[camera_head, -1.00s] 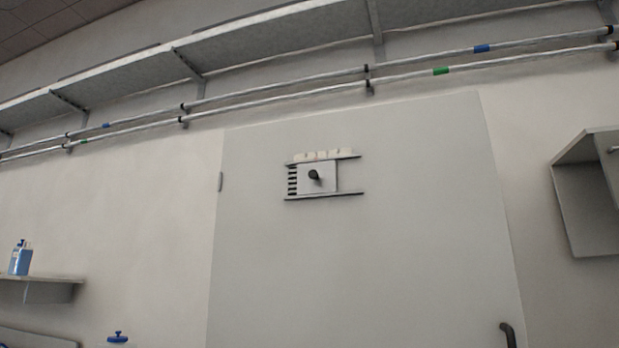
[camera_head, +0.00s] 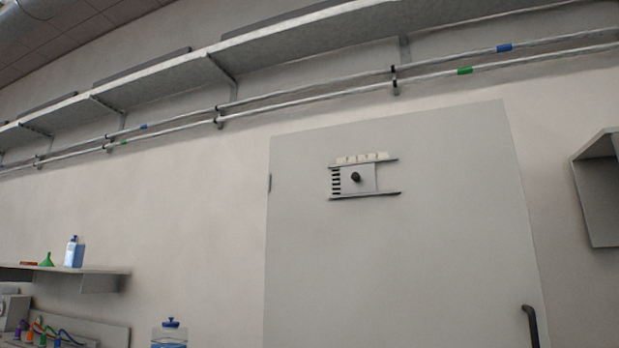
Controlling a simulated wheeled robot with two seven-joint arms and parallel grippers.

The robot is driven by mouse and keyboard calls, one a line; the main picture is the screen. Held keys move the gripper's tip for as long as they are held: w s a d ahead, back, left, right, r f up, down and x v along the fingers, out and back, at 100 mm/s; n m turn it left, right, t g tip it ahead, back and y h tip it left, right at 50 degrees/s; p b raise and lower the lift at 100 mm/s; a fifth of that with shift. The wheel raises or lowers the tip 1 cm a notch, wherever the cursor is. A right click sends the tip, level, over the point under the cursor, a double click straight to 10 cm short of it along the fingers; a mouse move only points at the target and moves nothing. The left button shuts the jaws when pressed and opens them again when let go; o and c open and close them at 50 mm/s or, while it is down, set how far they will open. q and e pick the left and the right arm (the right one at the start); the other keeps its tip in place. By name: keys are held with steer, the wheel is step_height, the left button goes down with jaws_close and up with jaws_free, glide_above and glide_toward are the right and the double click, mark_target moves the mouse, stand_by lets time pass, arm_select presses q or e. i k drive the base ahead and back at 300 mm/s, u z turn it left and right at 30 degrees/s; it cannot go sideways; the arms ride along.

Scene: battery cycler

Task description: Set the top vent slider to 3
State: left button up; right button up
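Neither of my grippers is in view.
A dark door handle (camera_head: 531,325) is at the panel's lower right. A wall shelf (camera_head: 105,270) at left holds a blue bottle (camera_head: 74,252) and a green funnel (camera_head: 46,260). An open grey box (camera_head: 598,190) hangs at right. Pipes (camera_head: 300,95) run above.

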mark_target(356, 179)
steer(key=u, duration=0.05)
steer(key=i, duration=0.55)
steer(key=z, duration=0.75)
